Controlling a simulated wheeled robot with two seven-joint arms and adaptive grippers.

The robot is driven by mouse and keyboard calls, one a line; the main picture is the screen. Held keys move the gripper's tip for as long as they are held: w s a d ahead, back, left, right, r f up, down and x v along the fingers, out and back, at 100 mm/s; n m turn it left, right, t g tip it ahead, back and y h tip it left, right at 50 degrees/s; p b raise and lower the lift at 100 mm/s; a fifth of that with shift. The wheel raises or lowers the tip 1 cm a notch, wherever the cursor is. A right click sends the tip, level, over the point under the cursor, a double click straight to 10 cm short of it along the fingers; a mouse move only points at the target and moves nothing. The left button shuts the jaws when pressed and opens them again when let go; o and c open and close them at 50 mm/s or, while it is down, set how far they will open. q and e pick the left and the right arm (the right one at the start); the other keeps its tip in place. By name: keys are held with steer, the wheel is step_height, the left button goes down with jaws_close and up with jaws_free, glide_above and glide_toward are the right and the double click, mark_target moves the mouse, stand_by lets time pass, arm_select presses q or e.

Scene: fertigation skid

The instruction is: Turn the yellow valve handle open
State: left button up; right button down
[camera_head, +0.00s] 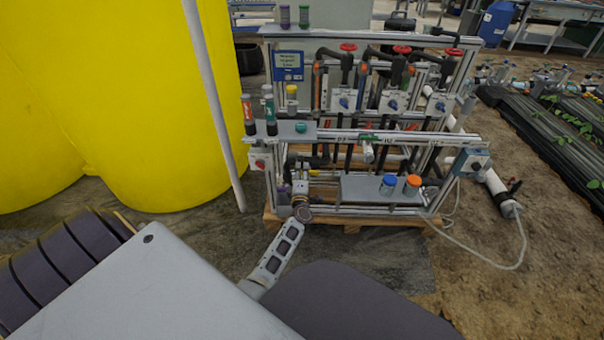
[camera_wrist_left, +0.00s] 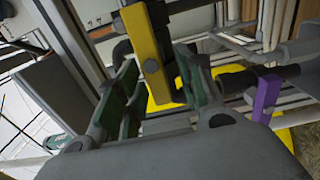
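The yellow valve handle (camera_wrist_left: 147,48) is a flat bar that fills the upper middle of the left wrist view. Its lower end, with a grey block or pivot on it, lies between the two green-padded fingers of my left gripper (camera_wrist_left: 158,72). The fingers stand apart on either side of the handle, with visible gaps, so the gripper is open. In the head view my left gripper (camera_head: 300,183) reaches low into the left end of the skid frame. The handle is too small and covered to make out there. My right gripper shows in neither view.
A purple handle (camera_wrist_left: 266,98) on a dark pipe sits just right of the fingers. Frame rails and pipes crowd round the gripper. In the head view, a shelf (camera_head: 350,190) with a blue-capped and an orange-capped bottle is to the right. A large yellow tank (camera_head: 150,110) stands left.

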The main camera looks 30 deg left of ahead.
arm_select(q)
steer(key=shift+r+m, duration=0.15)
steer(key=shift+m, duration=0.15)
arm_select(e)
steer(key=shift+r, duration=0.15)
